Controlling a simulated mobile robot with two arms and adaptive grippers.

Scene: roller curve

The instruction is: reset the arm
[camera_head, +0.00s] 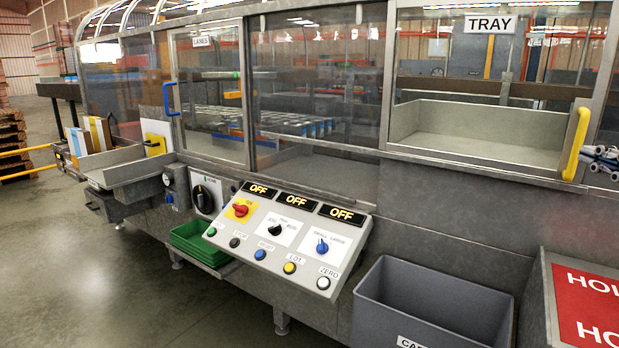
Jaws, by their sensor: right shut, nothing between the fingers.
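My right gripper (597,157) shows at the right edge of the head view, just right of the yellow handle (576,144) on the tray window. Its fingers are shut with nothing between them. It looks apart from the handle, though the gap in depth is hard to judge. Most of the right arm is outside the picture. My left gripper is not in view.
A control panel (282,243) with knobs, buttons and several OFF displays slopes out from the machine. A grey bin (385,304) stands to its right, beside a red HOLD sign (590,305). A green tray (196,243) sits low. Open floor (80,260) lies at left.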

